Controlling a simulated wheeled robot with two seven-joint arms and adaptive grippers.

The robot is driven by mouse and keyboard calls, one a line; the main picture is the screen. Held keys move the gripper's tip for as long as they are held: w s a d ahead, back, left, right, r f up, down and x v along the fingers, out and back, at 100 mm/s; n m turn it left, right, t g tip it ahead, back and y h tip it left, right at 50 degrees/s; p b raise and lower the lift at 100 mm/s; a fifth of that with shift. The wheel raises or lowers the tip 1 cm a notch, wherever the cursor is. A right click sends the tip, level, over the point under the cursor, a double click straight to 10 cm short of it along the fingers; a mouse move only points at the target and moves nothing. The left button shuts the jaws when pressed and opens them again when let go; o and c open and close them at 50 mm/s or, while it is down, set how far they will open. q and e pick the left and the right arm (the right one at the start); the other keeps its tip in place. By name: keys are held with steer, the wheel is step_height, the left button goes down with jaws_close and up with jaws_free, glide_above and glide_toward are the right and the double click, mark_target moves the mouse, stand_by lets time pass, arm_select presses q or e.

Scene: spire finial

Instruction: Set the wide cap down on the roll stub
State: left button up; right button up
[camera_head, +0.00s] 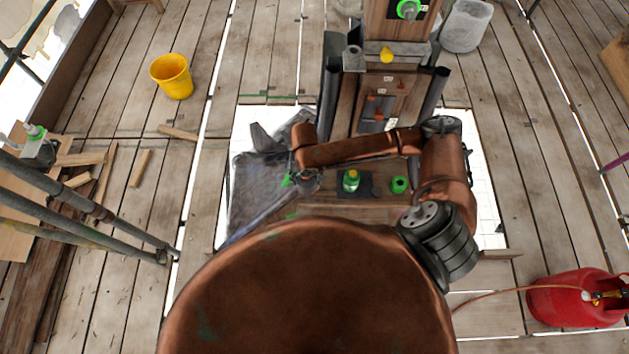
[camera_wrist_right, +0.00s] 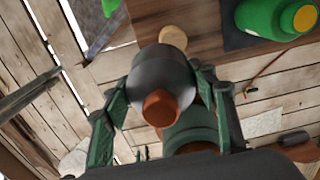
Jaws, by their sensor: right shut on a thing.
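My right gripper (camera_head: 304,182) is at the left edge of the wooden bench in the head view. In the right wrist view its green fingers (camera_wrist_right: 158,76) are closed on both sides of a grey, dome-shaped piece with a copper-coloured knob, which I take as the wide cap (camera_wrist_right: 163,68). A round tan wooden end, possibly the roll stub (camera_wrist_right: 173,37), shows just beyond the cap near the board edge. The cap partly overlaps the board behind it; I cannot tell whether it touches the stub. My left gripper is not in view.
A green bottle (camera_head: 351,181) stands on a dark pad on the bench (camera_head: 335,206), with a green ring-shaped item (camera_head: 399,184) to its right. A crumpled grey sheet (camera_head: 258,190) lies to the left. A wooden post (camera_head: 396,25) rises behind. A yellow bucket (camera_head: 173,77) and red gas bottle (camera_head: 572,299) stand farther out.

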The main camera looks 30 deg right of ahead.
mark_target(313, 179)
steer(key=d+f, duration=0.2)
steer(key=f, duration=0.2)
steer(key=shift+w+d, duration=0.3)
steer(key=shift+d, duration=0.1)
steer(key=shift+c, duration=0.8)
steer(key=shift+s, duration=0.1)
steer(key=f, duration=0.2)
steer(key=d+f+p, duration=0.1)
steer(key=f, duration=0.1)
steer(key=shift+w+d, duration=0.1)
steer(key=shift+w, duration=0.15)
jaws_close()
steer(key=shift+f, duration=0.1)
steer(key=shift+a, duration=0.2)
steer(key=shift+d, duration=0.1)
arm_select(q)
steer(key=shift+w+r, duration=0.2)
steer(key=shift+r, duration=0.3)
arm_select(e)
steer(key=o, duration=1.7)
jaws_free()
steer(key=shift+f, duration=0.15)
steer(key=shift+o, duration=0.2)
